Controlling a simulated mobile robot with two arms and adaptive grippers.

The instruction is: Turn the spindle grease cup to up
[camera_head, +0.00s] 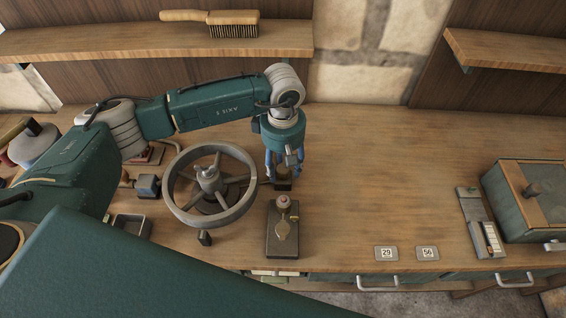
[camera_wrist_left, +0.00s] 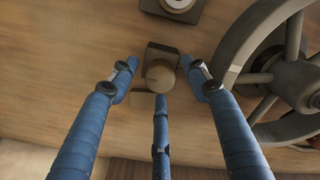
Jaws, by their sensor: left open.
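My left gripper (camera_head: 284,174) points down at the bench to the right of the grey handwheel (camera_head: 238,207). Its three blue fingers are open. A small dark block with a round brownish knob, which looks like the spindle grease cup (camera_wrist_left: 160,76), sits between and below the fingertips in the left wrist view. The fingers stand around the knob with visible gaps at the sides; whether the rear finger touches it I cannot tell. In the head view the small block (camera_head: 283,186) is mostly hidden by the gripper. My right gripper is not in view.
A dark plate with a brass lever and round knob (camera_head: 283,202) stands just in front of the gripper. Number tags (camera_head: 386,253) lie near the front edge. A green box (camera_head: 520,205) stands at the right.

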